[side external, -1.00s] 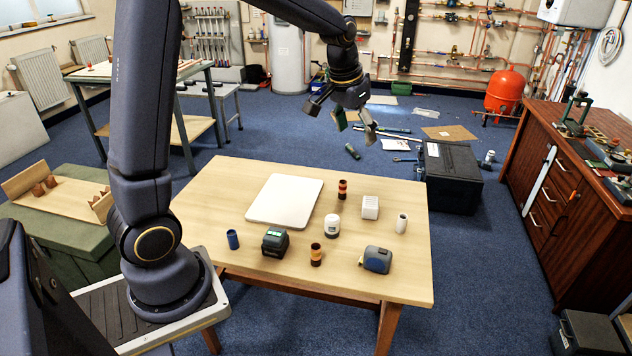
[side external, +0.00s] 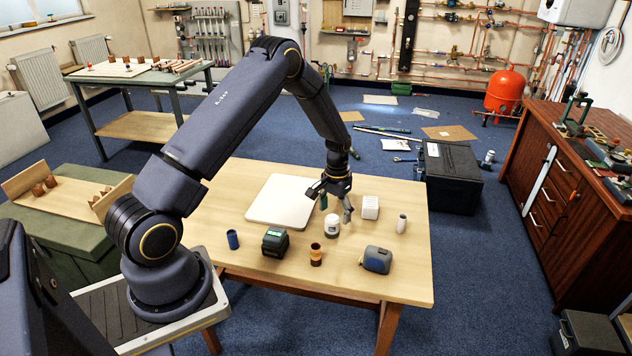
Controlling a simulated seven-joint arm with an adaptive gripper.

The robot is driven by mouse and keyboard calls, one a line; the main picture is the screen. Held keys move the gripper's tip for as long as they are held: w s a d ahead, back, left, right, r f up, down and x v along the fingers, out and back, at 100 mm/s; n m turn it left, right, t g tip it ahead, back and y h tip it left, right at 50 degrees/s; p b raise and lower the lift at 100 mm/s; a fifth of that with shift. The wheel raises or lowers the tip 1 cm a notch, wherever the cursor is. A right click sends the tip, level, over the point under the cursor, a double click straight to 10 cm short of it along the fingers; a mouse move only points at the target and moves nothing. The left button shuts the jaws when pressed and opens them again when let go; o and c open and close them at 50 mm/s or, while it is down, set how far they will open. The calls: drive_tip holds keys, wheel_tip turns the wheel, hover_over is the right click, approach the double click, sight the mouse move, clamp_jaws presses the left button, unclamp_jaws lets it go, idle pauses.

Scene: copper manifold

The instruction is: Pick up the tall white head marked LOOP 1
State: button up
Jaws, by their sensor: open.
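My gripper (side external: 336,209) is open and pointing down low over the middle of the table, with nothing visible between its fingers. A squat white round head (side external: 332,228) with a dark band stands just in front of and below the fingers in the picture. A slim, taller white cylinder (side external: 402,223) stands upright to the right, apart from the gripper. No LOOP 1 marking is readable on either. A white ribbed block (side external: 370,207) stands just right of the gripper.
The wooden table (side external: 215,205) also holds a white board (side external: 275,203), a blue cylinder (side external: 233,239), a dark green-topped device (side external: 275,242), an orange and dark banded piece (side external: 316,255) and a blue-grey tape measure (side external: 377,259).

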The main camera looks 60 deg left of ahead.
sight(333, 217)
drive_tip(key=f, duration=0.6)
drive_tip(key=shift+s+a, duration=0.2)
drive_tip(key=shift+a, duration=0.05)
drive_tip(key=c, duration=1.3)
drive_tip(key=shift+r, duration=0.1)
